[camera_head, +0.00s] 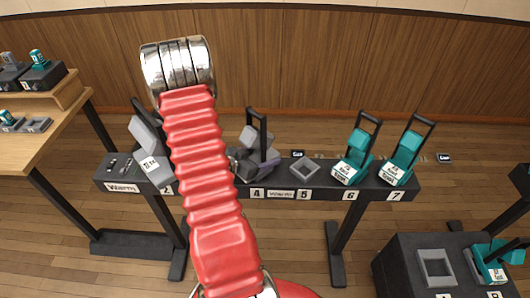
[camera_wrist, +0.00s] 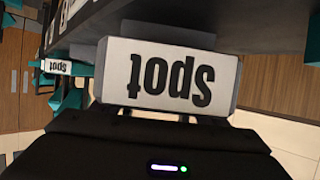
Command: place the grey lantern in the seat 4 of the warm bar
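The grey lantern (camera_head: 262,160), with a black upright handle, is at seat 4 of the warm bar (camera_head: 122,187), above the 4 tag (camera_head: 257,194). My gripper (camera_head: 241,165) is at its left side, partly hidden by my red arm. I cannot tell whether the lantern is fully down in the seat. In the wrist view a white plate reading "Spot" (camera_wrist: 172,78) fills the space right before my gripper (camera_wrist: 160,116), upside down. The fingers are mostly hidden behind it, so their grip cannot be made out.
Seat 5 (camera_head: 304,171) is an empty square frame. Teal lanterns stand at seat 6 (camera_head: 353,166) and seat 7 (camera_head: 401,163). Another grey lantern (camera_head: 147,138) stands left of my arm. A dark stand (camera_head: 400,268) at lower right has an empty frame and a teal lantern.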

